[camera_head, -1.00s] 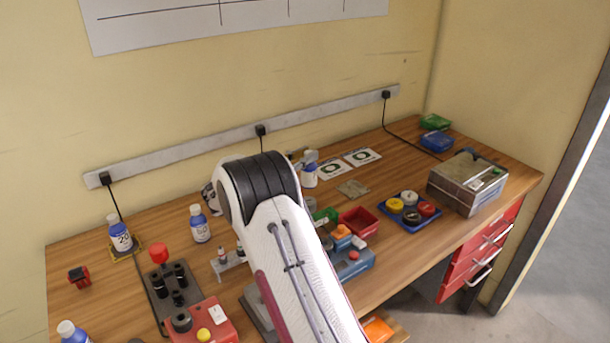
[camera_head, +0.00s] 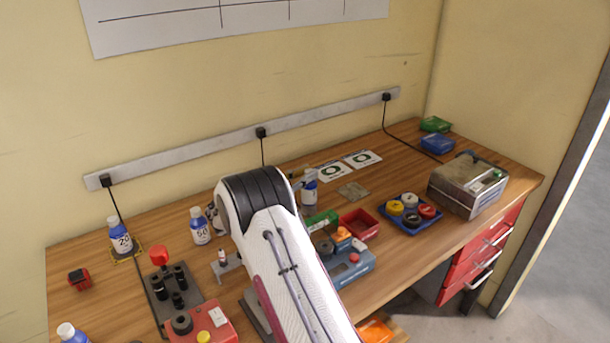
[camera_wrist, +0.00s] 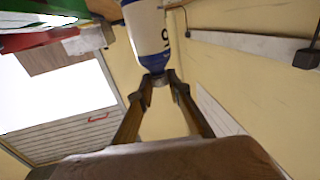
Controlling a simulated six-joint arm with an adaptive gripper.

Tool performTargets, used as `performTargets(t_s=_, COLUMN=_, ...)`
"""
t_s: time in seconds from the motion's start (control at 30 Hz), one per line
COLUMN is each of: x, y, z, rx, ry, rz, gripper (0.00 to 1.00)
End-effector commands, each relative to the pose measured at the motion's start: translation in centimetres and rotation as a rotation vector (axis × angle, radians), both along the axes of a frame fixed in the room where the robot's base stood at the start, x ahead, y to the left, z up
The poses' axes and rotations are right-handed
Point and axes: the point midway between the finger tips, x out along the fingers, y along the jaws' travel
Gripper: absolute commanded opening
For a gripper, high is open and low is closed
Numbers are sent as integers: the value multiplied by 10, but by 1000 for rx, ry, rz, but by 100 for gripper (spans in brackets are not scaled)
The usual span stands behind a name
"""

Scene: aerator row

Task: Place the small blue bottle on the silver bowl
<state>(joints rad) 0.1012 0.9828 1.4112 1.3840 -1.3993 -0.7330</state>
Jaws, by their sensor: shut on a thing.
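My gripper (camera_wrist: 160,78) is shut on the cap of a white bottle with blue bands (camera_wrist: 148,30). In the head view the bottle (camera_head: 309,190) shows upright just right of my arm's elbow, near the back of the bench. I cannot tell whether its base touches the bench. My gripper is mostly hidden behind my arm there. Similar bottles are one marked 20 (camera_head: 120,236), one marked 50 (camera_head: 200,226) and one at the lower left edge (camera_head: 72,333). I cannot make out a silver bowl; my arm covers part of the bench.
A red bin (camera_head: 359,224), a blue tray with several coloured round pieces (camera_head: 428,226) and a metal box (camera_head: 467,186) lie to the right. A grey-tan square (camera_head: 352,192) and marked white cards (camera_head: 335,170) lie near the bottle. A dark block with black posts (camera_head: 172,288) stands left.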

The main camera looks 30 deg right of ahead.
Motion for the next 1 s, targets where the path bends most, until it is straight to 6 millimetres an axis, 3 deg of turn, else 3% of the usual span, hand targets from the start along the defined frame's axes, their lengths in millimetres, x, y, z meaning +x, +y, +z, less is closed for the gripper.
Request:
performTargets(t_s=0.47, x=0, y=0, z=-4, rx=-1, ry=-2, rz=0, gripper=0)
performTargets(t_s=0.5, x=0, y=0, z=-4, rx=-1, ry=-2, rz=0, gripper=20)
performTargets(t_s=0.57, x=0, y=0, z=-4, rx=-1, ry=-2, rz=0, gripper=34)
performTargets(t_s=1.0, x=0, y=0, z=-2, rx=-1, ry=-2, rz=-1, gripper=34)
